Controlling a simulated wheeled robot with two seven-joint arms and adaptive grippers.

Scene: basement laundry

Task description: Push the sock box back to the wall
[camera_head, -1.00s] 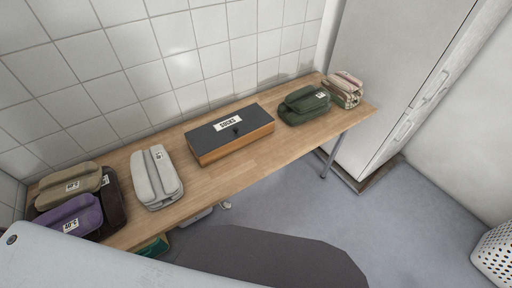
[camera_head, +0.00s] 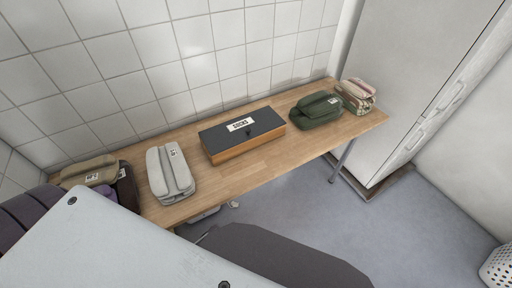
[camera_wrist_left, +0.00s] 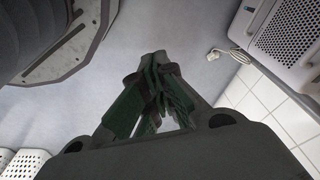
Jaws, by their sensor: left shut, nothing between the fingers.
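The sock box (camera_head: 243,145) is an orange-brown wooden box with a dark lid and a white label reading SOCKS. It sits on the wooden table (camera_head: 240,178) near the tiled wall; a narrow strip of wood seems to show behind it. My left gripper (camera_wrist_left: 158,62) shows only in the left wrist view. Its dark green-padded fingers are together, with nothing held, above the grey floor and away from the box. In the head view my pale arm link fills the lower left and my left gripper is hidden. My right gripper is in no view.
Brown towels (camera_head: 90,172) sit at the far left, partly covered. A tall white cabinet (camera_head: 405,80) stands right. Table in front of the box is clear.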

